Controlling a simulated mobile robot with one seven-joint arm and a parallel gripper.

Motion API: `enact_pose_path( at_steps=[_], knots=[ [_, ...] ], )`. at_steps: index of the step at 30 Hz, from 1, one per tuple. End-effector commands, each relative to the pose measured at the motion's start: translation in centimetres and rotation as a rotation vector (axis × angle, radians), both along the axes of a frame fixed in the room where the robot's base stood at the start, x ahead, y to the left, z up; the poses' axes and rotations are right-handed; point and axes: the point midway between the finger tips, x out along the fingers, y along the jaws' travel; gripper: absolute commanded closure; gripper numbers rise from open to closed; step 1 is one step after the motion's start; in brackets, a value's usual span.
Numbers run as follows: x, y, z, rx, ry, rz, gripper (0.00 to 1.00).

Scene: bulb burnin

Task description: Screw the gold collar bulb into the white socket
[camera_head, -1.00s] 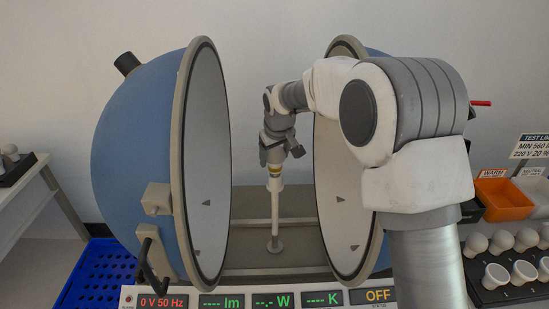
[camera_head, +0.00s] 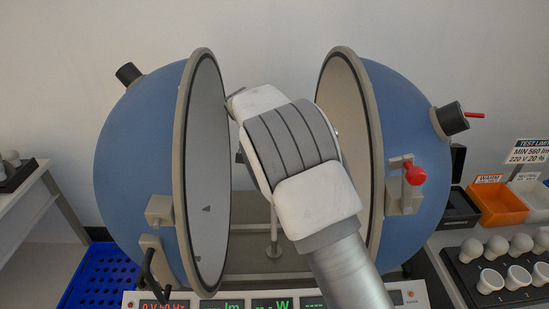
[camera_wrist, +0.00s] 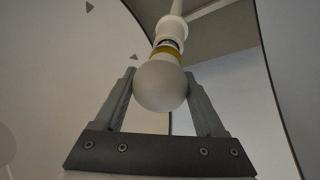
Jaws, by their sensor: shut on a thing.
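In the wrist view my gripper (camera_wrist: 160,76) has its two fingers on either side of the round white globe of the bulb (camera_wrist: 160,88) and is shut on it. The bulb's gold collar (camera_wrist: 164,50) shows beyond the globe. The bulb lines up with the white socket (camera_wrist: 172,27), its base end at the socket mouth. A thin darker band shows between collar and socket; how deep the base sits I cannot tell. In the head view my arm hides gripper, bulb and socket; only the lower part of the socket's post (camera_head: 274,236) shows.
The open blue sphere's left half (camera_head: 145,150) and right half (camera_head: 410,140) stand close on both sides of my arm. A meter panel (camera_head: 215,304) runs along the front. At right are a black tray of bulbs (camera_head: 465,272) and an orange bin (camera_head: 497,204).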

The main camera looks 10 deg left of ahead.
Motion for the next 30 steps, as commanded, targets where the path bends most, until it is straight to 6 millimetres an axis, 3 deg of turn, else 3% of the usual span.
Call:
enact_pose_path(
  at_steps=[15, 26, 27, 30],
  knots=[
    [-0.24, -0.04, 0.13, -0.002, 0.008, -0.653, 0.83],
    [-0.32, 0.01, -0.31, 0.001, 0.008, -0.739, 0.83],
    [-0.31, 0.00, -0.31, 0.001, 0.007, -0.738, 0.26],
    [-0.28, -0.04, -0.28, 0.001, 0.006, -0.737, 0.08]
  ],
)
